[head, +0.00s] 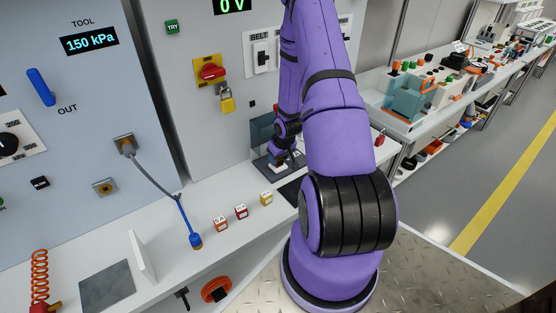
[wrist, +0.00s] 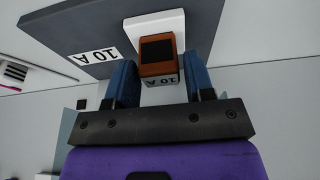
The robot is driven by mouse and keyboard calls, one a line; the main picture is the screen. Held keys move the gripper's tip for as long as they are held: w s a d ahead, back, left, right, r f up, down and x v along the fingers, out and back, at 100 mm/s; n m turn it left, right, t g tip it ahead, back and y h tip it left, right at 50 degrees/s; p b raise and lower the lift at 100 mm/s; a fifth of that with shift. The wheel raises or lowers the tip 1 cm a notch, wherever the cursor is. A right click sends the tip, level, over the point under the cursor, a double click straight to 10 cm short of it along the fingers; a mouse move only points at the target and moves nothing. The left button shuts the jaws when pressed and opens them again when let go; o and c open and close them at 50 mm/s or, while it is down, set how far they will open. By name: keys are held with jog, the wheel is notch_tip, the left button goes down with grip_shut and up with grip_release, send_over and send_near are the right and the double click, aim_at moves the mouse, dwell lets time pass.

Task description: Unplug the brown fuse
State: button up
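The brown fuse (wrist: 157,50) sits in a white socket (wrist: 153,22) on a dark grey panel (wrist: 70,35) marked "10 A"; the fuse's own near face also reads "10 A". My gripper (wrist: 161,82) is open, with one blue finger on each side of the fuse and a visible gap on both sides. The fuse's front end reaches between the fingertips. In the head view my gripper (head: 282,162) is small, by the dark grey panel (head: 264,131) at the back of the counter. I cannot make out the brown fuse there.
Orange (head: 221,225), red (head: 241,212) and yellow (head: 266,199) blocks stand in a row on the white counter (head: 160,222), left of my arm. A yellow padlock (head: 227,103) hangs below a red switch (head: 211,72).

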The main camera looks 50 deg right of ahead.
jog(key=c, duration=0.7)
jog(key=shift+r, duration=3)
